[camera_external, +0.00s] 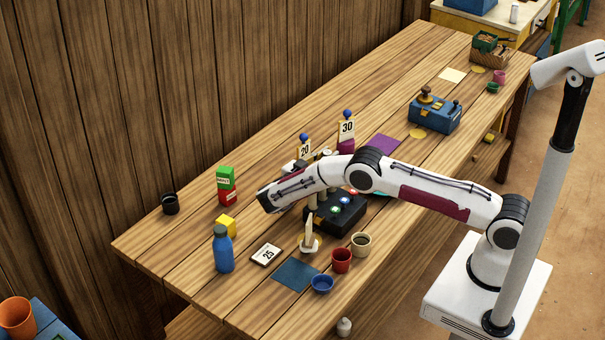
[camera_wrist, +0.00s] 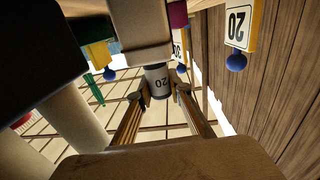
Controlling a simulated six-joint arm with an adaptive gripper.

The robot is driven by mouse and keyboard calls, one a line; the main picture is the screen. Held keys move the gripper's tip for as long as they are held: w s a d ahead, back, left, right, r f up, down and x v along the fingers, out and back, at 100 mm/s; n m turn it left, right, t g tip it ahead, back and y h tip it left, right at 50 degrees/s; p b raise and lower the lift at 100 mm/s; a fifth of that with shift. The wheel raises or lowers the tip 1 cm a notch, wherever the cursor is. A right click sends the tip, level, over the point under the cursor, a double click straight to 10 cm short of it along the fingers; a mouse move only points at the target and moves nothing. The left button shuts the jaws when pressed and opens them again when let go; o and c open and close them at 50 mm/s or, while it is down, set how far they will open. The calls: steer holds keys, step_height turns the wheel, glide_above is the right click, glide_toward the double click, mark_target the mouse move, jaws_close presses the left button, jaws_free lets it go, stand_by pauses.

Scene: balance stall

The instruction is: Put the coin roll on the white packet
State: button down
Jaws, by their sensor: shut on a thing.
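In the wrist view the coin roll (camera_wrist: 158,82) is a pale grey cylinder marked 20, seen upside down. It stands between the two fingers of my gripper (camera_wrist: 162,95), which is shut on it. A large off-white block (camera_wrist: 140,42) at the roll's far end looks like the white packet, but I cannot be sure. The roll's end meets the block's edge in the picture; I cannot tell whether they touch.
The price sign 20 (camera_external: 305,150) stands close by, with the sign 30 (camera_external: 347,128) behind it. A black device with lit buttons (camera_external: 342,212) is near the arm. A blue bottle (camera_external: 223,250) and red cup (camera_external: 342,260) stand near the table's front.

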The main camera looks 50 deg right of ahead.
steer(key=c, duration=1.8)
jaws_free()
steer(key=shift+c, duration=0.2)
steer(key=shift+r, duration=0.1)
steer(key=a, duration=1.2)
steer(key=shift+w, duration=0.4)
